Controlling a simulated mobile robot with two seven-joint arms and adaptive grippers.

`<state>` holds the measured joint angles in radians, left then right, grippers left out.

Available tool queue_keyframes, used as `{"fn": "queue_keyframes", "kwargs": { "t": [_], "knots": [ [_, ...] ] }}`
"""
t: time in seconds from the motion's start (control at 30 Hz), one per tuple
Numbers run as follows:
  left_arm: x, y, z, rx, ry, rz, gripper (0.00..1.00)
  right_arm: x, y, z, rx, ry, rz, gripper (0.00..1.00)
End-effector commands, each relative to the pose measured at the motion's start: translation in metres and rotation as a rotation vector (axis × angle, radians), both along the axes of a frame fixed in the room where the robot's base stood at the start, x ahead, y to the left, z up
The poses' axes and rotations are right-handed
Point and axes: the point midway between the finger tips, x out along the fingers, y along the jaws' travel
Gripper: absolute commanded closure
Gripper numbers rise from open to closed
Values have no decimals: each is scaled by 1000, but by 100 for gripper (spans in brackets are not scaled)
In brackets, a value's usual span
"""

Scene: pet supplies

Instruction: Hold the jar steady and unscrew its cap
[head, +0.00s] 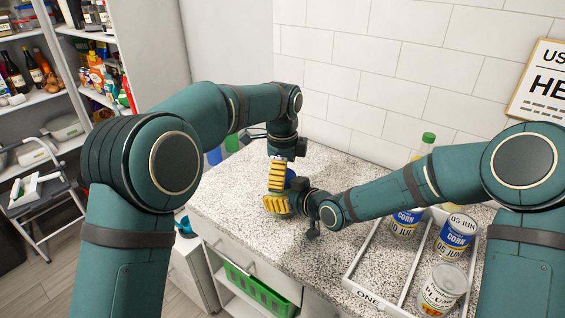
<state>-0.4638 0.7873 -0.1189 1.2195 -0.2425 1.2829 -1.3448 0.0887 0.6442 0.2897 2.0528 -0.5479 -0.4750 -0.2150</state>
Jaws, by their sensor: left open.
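My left gripper (276,176) points down over the speckled counter, its yellow finger pads showing; it is open. My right gripper (277,204) comes in from the right, low over the counter just below the left one. Its yellow pads show, but whether they are apart or closed on something cannot be seen. A small blue piece (291,176) shows between and behind the two grippers; it may be part of the jar or its cap. The rest of it is hidden by the grippers, so I cannot tell whether either one touches it.
A white divided tray (352,284) with several cans, such as a corn can (455,236), stands at the right. A green-capped bottle (427,140) is behind my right arm. The tiled wall (345,75) bounds the counter (240,195); its front left is clear.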

Motion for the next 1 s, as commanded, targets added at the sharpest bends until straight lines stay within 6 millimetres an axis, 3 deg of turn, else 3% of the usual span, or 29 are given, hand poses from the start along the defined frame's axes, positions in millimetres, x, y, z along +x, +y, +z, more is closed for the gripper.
{"fn": "queue_keyframes", "kwargs": {
  "t": [0.37,0.5,0.57,0.6,0.63,0.7,1.0],
  "knots": [
    [0,0,-6,0,0,0,1,0,0,0,0,0,0,100],
    [0,0,-6,0,0,0,50,0,0,0,0,0,0,100],
    [0,0,-6,0,0,0,71,0,0,0,0,0,0,100],
    [0,0,-6,0,0,0,75,0,0,0,0,0,0,100],
    [0,0,-6,0,0,0,26,0,0,0,0,0,0,100],
    [0,0,-5,0,0,0,3,0,0,0,0,0,0,100],
    [0,0,-5,0,-1,0,3,0,0,0,1,-1,0,100]
  ]
}}
